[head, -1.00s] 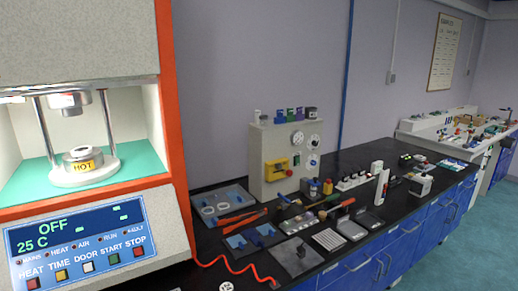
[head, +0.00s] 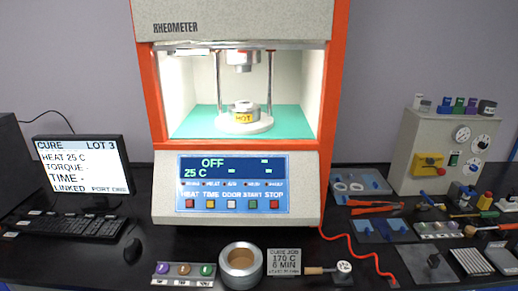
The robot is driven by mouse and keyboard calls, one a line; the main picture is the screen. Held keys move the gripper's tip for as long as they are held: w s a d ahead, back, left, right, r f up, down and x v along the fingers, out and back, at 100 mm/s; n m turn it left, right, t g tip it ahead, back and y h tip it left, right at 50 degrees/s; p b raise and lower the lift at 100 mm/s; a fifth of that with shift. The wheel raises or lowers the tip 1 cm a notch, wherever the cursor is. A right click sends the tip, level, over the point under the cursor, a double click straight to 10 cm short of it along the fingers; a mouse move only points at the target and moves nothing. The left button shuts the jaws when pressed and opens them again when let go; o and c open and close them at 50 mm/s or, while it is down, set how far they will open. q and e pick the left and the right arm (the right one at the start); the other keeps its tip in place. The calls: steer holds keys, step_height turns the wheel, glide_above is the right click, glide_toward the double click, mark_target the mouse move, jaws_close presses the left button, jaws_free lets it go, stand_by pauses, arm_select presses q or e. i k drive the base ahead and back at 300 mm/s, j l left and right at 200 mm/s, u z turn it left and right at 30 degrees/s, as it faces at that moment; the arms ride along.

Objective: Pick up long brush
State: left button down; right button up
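Neither of my grippers is in view. I cannot tell for certain which item is the long brush.
A monitor (head: 84,165) and keyboard (head: 65,226) are left. A round metal pot (head: 240,264) and button strip (head: 183,271) stand in front. A red cable (head: 350,240) crosses the bench to the right.

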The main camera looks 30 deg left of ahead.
mark_target(468, 232)
steer(key=u, duration=1.25)
steer(key=z, duration=1.95)
steer(key=i+l+u, duration=0.15)
steer(key=i+l, duration=0.25)
steer(key=i+l+u, duration=0.15)
steer(key=i+l, duration=0.25)
steer(key=i+l+u, duration=0.15)
steer(key=i+l, duration=0.2)
steer(key=l, duration=0.2)
